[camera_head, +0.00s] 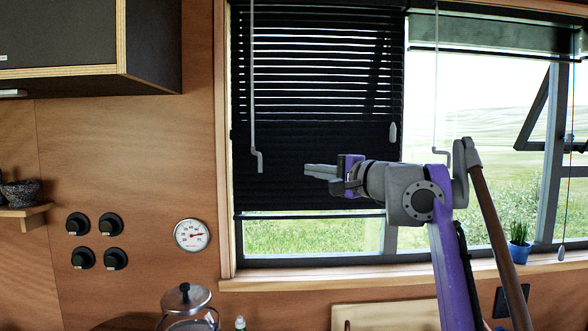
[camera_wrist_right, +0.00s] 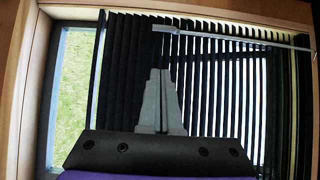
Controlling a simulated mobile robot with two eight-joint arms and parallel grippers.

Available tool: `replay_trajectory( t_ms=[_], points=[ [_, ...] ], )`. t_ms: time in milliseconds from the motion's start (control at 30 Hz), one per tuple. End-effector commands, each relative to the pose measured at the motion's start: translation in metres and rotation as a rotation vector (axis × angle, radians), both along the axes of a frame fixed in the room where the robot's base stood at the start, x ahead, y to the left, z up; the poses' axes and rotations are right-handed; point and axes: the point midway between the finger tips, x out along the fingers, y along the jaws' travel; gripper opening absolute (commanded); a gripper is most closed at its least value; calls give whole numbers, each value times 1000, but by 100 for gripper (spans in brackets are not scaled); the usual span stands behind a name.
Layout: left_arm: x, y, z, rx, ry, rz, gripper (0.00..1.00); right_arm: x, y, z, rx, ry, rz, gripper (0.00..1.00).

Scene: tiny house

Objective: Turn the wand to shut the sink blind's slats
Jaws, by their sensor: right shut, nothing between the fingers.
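The dark slatted blind (camera_head: 315,190) hangs over the left window pane. Its upper slats show bright gaps between them; its lower part looks solid dark. The pale grey wand (camera_head: 253,90) hangs down its left side and ends in a bent crank handle. In the right wrist view the wand (camera_wrist_right: 250,41) lies across the top, with its bent end beyond my fingertips. My right gripper (camera_head: 308,170) points left in front of the blind, to the right of the wand's lower end and apart from it. Its fingers (camera_wrist_right: 161,72) are shut and empty. My left gripper is not in view.
A second wand (camera_head: 436,100) hangs at the right window, by a raised blind (camera_head: 490,35). A small cord weight (camera_head: 393,132) hangs near my right wrist. Below are a French press (camera_head: 187,298), the window sill (camera_head: 330,279) and a blue-potted plant (camera_head: 519,252). A dark cabinet (camera_head: 60,45) juts out upper left.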

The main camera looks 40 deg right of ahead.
Motion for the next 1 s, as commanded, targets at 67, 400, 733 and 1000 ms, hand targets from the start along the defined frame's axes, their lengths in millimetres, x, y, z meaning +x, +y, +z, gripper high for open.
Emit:
replay_trajectory(
  t_ms=[67, 400, 733, 1000],
  points=[
    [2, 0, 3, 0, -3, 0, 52, 13, 1, 1, -1, -1, 4, 0],
    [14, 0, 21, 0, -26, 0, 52, 86, -3, 3, -4, -2, 3, 0],
    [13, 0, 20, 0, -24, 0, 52, 118, 20, -1, -4, 2, 0, 0],
    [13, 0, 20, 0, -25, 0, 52, 121, 22, 0, -4, 1, -1, 0]
  ],
)
